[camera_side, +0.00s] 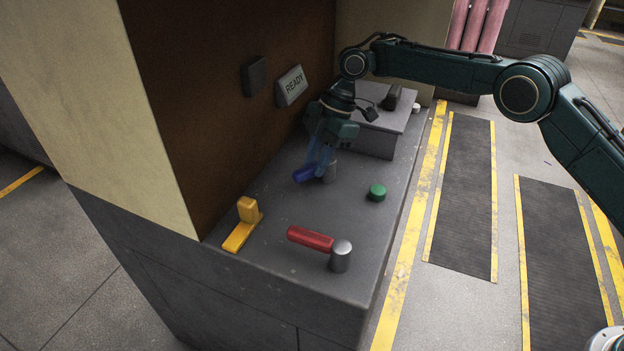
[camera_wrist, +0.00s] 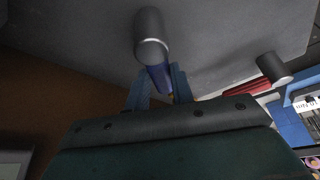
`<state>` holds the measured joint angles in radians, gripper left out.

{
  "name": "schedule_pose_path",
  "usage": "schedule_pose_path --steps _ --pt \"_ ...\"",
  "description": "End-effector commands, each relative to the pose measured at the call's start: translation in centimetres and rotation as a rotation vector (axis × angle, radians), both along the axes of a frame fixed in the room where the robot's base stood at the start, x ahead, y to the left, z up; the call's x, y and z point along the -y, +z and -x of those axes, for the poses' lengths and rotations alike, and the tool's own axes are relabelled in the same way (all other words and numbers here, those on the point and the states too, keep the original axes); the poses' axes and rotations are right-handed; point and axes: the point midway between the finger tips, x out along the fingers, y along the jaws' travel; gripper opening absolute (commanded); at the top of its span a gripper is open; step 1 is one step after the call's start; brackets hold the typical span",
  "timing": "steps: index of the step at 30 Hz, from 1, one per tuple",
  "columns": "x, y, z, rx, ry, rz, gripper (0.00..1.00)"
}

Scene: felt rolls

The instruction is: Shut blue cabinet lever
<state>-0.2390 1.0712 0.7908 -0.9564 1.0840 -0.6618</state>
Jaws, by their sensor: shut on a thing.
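The blue lever (camera_side: 304,174) is on the grey counter of the cabinet, pointing left from its metal post (camera_side: 331,172). In the wrist view, the blue lever (camera_wrist: 157,74) runs from the metal post (camera_wrist: 150,36) down between my fingers. My gripper (camera_side: 318,163) reaches down onto the lever from above, beside the post. In the wrist view, my gripper (camera_wrist: 159,84) has one finger on each side of the lever and is shut on it. The fingers hide part of the lever.
A red lever (camera_side: 310,238) on a metal post (camera_side: 341,256) is near the front of the counter. A yellow latch-like piece (camera_side: 247,212) is to its left. A green button (camera_side: 377,191) is right of the blue lever.

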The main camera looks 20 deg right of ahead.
Motion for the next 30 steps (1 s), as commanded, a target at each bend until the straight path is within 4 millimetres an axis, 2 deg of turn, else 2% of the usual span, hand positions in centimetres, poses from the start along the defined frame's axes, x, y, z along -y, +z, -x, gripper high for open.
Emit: schedule_pose_path --steps 8,9,11,12,30 --pt "0.07 0.05 -0.02 0.000 -0.001 0.001 0.00" --pt "0.07 0.04 -0.02 0.000 -0.001 0.001 0.31" --pt "0.06 0.04 -0.01 0.000 -0.001 0.001 0.43" --pt "0.05 0.03 -0.01 0.000 -0.001 0.001 0.45" --pt "-0.05 0.09 -0.09 0.000 -0.041 -0.001 0.45"
